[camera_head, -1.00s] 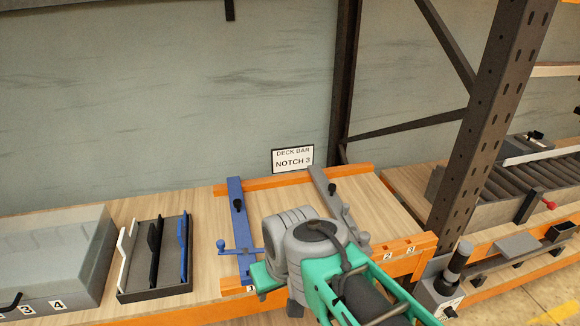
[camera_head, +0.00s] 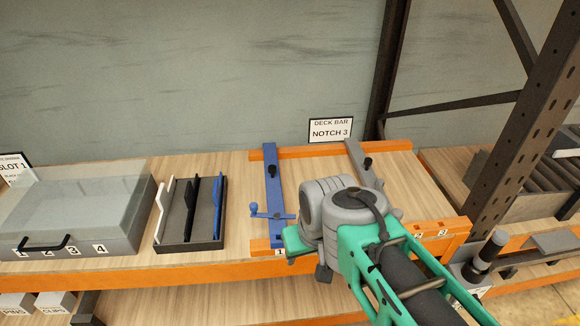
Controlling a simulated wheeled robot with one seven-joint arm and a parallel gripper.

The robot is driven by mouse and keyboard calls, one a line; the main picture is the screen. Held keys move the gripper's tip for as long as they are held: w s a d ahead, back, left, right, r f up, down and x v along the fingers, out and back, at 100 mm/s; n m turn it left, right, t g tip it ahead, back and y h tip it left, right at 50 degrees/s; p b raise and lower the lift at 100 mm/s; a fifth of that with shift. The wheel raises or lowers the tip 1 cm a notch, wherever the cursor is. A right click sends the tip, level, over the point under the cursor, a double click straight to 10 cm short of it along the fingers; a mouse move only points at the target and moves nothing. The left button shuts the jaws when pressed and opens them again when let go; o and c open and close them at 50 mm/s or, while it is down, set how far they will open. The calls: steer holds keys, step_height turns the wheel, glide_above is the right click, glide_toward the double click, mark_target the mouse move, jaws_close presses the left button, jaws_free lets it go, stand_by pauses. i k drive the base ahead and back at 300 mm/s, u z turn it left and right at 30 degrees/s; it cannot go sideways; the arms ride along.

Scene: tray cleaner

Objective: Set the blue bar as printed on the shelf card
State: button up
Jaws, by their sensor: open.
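The blue bar (camera_head: 270,170) lies front to back across two orange rails, with its front end by the label 1 on the front rail (camera_head: 262,246). It has a black knob and a blue cross handle (camera_head: 272,214) near its front. The shelf card (camera_head: 330,130) reads "DECK BAR NOTCH 3". A grey bar (camera_head: 356,153) with a black knob lies to the right; my arm hides its front end. Labels 2 and 3 show farther right on the front rail. My gripper (camera_head: 323,273) is open, mostly hidden behind my wrist, right of the blue bar and apart from it.
A dark tray (camera_head: 190,244) with white, black and blue dividers stands left of the blue bar. Farther left is a clear-lidded grey case (camera_head: 80,245) with numbered labels and a "SLOT 1" card (camera_head: 14,168). A dark rack post (camera_head: 520,140) rises at the right.

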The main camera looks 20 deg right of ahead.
mark_target(274, 190)
steer(key=u, duration=0.05)
steer(key=k, duration=0.6)
steer(key=u, duration=0.4)
steer(key=i, duration=1.2)
steer(key=z, duration=0.75)
